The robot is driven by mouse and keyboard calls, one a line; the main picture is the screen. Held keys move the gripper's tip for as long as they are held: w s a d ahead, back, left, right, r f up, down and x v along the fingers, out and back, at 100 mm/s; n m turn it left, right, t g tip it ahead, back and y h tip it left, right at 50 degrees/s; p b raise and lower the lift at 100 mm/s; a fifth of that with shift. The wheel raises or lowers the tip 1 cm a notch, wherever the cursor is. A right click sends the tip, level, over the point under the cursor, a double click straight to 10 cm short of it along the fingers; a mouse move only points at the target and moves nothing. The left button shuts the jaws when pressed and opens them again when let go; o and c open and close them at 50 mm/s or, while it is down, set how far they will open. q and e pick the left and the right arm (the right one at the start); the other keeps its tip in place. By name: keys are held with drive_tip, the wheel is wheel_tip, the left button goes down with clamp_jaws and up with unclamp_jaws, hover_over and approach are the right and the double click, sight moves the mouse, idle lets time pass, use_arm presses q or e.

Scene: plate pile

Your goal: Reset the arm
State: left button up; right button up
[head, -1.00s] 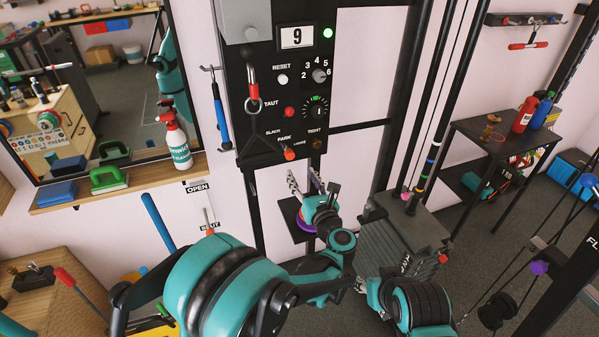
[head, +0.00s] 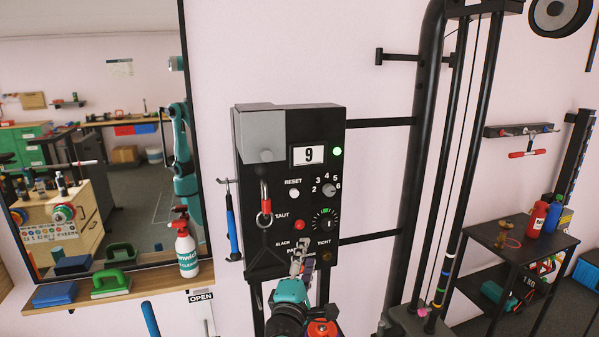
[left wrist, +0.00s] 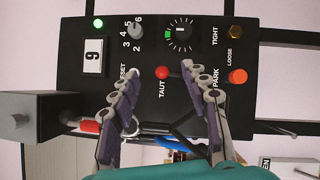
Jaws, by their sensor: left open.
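The black control panel (head: 330,165) hangs upright on the wall rig. It has a display (head: 308,155) reading 9, a lit green lamp (head: 337,151), a white RESET button (head: 294,193), a red TAUT button (head: 299,225) and dials. My left gripper (head: 301,258) is before the panel's lower edge, partly covering the PARK label. In the left wrist view its open, empty fingers (left wrist: 160,72) point at the panel, with the TAUT button (left wrist: 162,73) between the tips and the orange PARK knob (left wrist: 238,76) to the right. One finger partly hides the RESET label. Contact is unclear. My right gripper is out of view.
Black posts and cables (head: 458,150) stand right of the panel. A dark table (head: 514,248) is farther right.

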use_arm(q)
drive_tip(key=s+a+f+m+g+y, duration=0.2)
drive_tip(key=s+a+f+m+g, duration=0.4)
drive_tip(key=s+a+f+m, duration=0.3)
drive_tip(key=s+a+f+m+g+y, duration=0.2)
drive_tip(key=s+a+f+m+g, duration=0.3)
drive_tip(key=s, duration=1.2)
drive_tip(key=a+f+m, duration=0.3)
drive_tip(key=a+f, duration=0.2)
drive_tip(key=shift+a+f+m+g, duration=0.25)
drive_tip(key=shift+f+m+g, duration=0.1)
drive_tip(key=shift+m+g, duration=0.05)
